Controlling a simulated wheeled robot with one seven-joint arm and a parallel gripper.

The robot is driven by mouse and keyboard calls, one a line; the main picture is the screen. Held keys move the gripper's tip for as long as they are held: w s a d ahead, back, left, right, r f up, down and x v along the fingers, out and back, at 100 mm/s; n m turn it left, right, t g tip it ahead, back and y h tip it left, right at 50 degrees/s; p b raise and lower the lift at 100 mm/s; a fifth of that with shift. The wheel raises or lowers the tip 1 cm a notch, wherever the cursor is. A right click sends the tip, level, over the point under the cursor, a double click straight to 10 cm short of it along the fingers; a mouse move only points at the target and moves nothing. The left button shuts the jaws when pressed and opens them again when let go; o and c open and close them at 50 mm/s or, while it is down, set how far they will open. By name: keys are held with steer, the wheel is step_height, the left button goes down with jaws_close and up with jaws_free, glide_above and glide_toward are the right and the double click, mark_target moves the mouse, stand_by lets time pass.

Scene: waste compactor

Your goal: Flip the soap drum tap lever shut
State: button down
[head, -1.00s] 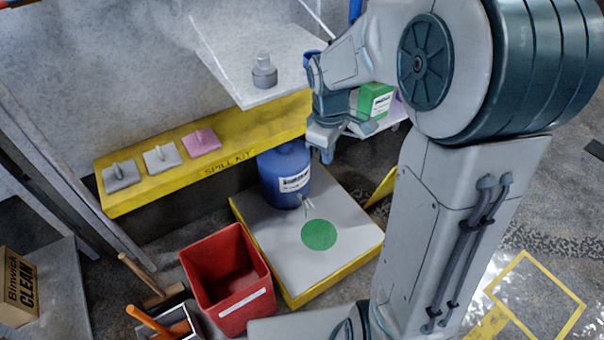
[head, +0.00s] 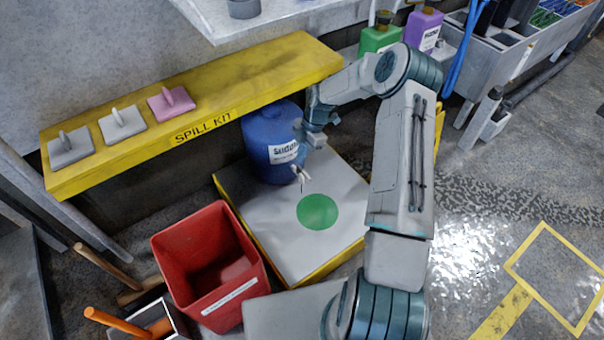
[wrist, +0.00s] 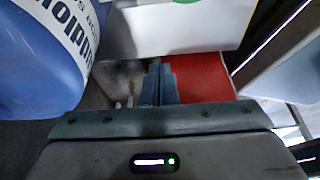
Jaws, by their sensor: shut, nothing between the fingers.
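The blue soap drum (head: 270,145) stands upright on the back of a low yellow-edged platform (head: 270,225). Its label faces forward, and it fills the left of the wrist view (wrist: 38,65). A small pale tap (head: 301,174) sticks out low on the drum's front; its lever is too small to read. My gripper (head: 314,142) is beside the drum's right side, just above and right of the tap. Whether it touches the drum or tap is unclear. In the wrist view its fingers (wrist: 158,85) are together with nothing between them. The tap is not clearly visible there.
A green disc (head: 317,212) lies on the platform in front of the tap. A red bin (head: 210,265) stands at the platform's front left. The yellow spill kit shelf (head: 205,125) runs behind the drum. Green (head: 380,40) and purple (head: 424,30) containers stand at the back.

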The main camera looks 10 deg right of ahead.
step_height(320, 180, down, 11)
steer(key=b, duration=0.4)
steer(key=shift+d+r+b, duration=0.2)
steer(key=shift+d+b, duration=0.15)
steer(key=shift+d, duration=0.05)
steer(key=shift+w+d, duration=0.1)
steer(key=shift+n, duration=0.4)
